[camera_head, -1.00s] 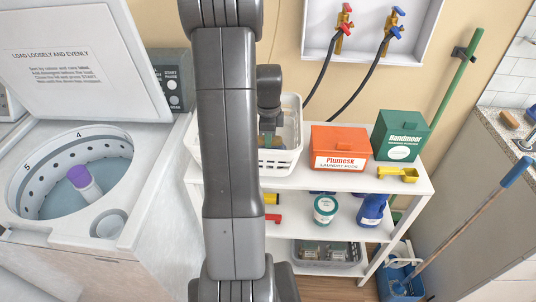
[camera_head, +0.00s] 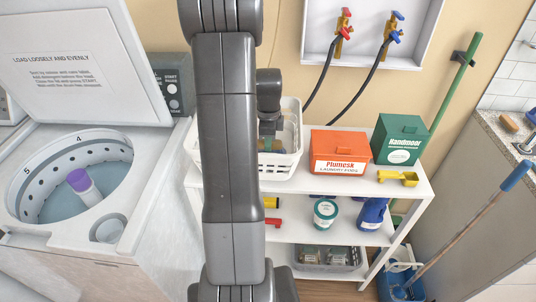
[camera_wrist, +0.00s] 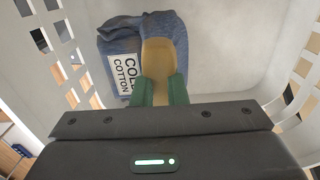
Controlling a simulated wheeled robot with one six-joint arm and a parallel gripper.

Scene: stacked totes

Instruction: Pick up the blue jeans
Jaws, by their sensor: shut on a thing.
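My gripper (camera_wrist: 160,91) reaches down into the white laundry basket (camera_head: 282,168), its green fingers shut on a tan, rounded piece (camera_wrist: 157,57). The tan piece lies over the blue jeans (camera_wrist: 176,24); I cannot tell whether it is part of them. The jeans are a folded dark blue bundle against the basket's wall in the wrist view, with a white label (camera_wrist: 124,71) reading "COLD COTTON" at their left. Part of the jeans is hidden behind the tan piece and the gripper. In the head view my arm covers much of the basket.
An open washer (camera_head: 70,185) stands at left. Taps and hoses (camera_head: 395,28) hang above.

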